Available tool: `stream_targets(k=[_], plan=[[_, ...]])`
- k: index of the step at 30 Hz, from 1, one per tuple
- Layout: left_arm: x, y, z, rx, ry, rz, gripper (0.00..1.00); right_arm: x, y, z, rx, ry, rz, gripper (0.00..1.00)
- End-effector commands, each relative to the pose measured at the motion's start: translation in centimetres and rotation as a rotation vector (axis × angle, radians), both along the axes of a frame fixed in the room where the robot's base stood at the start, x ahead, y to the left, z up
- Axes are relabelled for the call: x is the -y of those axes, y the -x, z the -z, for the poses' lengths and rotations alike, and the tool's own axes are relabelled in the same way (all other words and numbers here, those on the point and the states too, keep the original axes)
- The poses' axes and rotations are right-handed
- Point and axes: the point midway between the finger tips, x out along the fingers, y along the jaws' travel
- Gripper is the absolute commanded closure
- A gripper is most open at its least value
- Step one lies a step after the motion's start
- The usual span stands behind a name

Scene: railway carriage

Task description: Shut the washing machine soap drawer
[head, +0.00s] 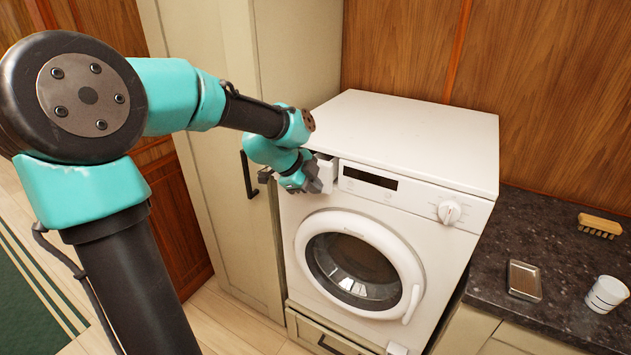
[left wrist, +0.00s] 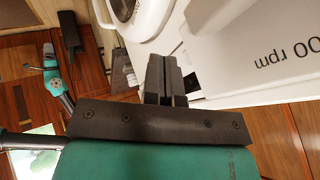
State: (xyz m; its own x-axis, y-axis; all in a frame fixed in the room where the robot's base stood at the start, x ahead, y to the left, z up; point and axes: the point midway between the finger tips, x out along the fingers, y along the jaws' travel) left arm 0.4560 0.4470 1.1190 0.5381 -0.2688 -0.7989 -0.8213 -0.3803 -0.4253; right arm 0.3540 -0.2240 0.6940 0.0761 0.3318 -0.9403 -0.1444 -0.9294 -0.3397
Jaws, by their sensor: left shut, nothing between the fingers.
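The white washing machine (head: 460,165) stands between a tall cream cupboard and a dark worktop. Its soap drawer (head: 327,174) is at the upper left of the front panel and stands out a little, with a dark gap above it. My left gripper (head: 317,184) is at the drawer's front, shut and empty, and covers part of it. Whether the fingers touch the drawer, I cannot tell. In the left wrist view the shut fingers (left wrist: 165,75) are beside white surfaces, one printed with "00 rpm". My right gripper is not in view.
The cream cupboard (head: 215,130) with a black handle (head: 249,175) is close on the left. The round door (head: 358,265) is below the drawer. A metal tin (head: 524,280), a brush (head: 599,225) and a white cup (head: 606,294) stand on the worktop (head: 540,230) at right.

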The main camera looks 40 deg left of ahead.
Motion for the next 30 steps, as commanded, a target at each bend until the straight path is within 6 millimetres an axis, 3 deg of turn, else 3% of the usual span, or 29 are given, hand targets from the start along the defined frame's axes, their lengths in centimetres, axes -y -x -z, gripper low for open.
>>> stream_targets(k=[16,30], plan=[[-2.1,5.4,-7.2,0.001,-0.001,0.003,1.00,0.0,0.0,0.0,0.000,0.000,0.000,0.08],[-2.4,6.0,-8.0,0.000,0.000,0.004,1.00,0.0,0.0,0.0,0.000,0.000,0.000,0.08]])
